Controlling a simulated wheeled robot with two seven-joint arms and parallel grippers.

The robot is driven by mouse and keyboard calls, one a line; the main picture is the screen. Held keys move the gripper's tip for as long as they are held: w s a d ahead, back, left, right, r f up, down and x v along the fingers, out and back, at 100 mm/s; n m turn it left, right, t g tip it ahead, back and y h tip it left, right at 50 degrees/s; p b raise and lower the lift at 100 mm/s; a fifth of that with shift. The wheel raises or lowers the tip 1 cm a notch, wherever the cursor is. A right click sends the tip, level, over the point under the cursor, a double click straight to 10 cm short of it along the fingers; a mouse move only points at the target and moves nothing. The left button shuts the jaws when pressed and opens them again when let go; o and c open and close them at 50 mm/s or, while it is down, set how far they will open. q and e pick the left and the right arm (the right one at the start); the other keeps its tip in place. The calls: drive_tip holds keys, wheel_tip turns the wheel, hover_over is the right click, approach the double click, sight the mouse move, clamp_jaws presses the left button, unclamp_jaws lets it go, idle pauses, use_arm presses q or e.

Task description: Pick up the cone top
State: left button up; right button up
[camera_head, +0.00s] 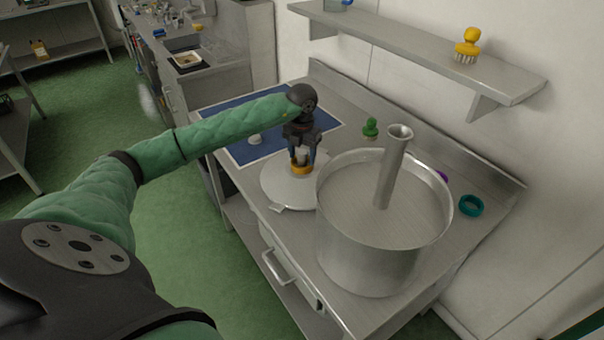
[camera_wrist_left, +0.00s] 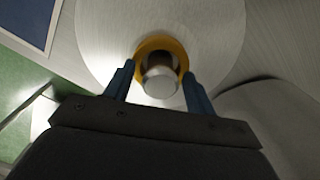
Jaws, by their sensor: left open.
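A round pale metal disc (camera_head: 274,184) lies on the steel counter, with an orange ring (camera_head: 301,171) and a short grey-white cylinder at its middle; I take this to be the cone top. In the left wrist view the disc (camera_wrist_left: 215,30), the ring (camera_wrist_left: 155,43) and the cylinder (camera_wrist_left: 160,82) show from above. My left gripper (camera_head: 303,154) is over the disc's middle. Its blue fingers (camera_wrist_left: 158,75) are open, one on each side of the cylinder, with visible gaps. In the head view the gripper partly hides the cylinder. My right gripper is out of view.
A large steel pot (camera_head: 365,250) with an upright tube (camera_head: 393,170) stands close right of the disc. A blue mat (camera_head: 240,150) with a small white object (camera_head: 254,138) lies behind it. A green item (camera_head: 371,128) and a teal ring (camera_head: 470,206) are beyond the pot. A shelf (camera_head: 430,48) overhangs.

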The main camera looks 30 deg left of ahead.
use_arm(q)
clamp_jaws()
drive_tip(key=shift+r, duration=0.15)
idle(1.2)
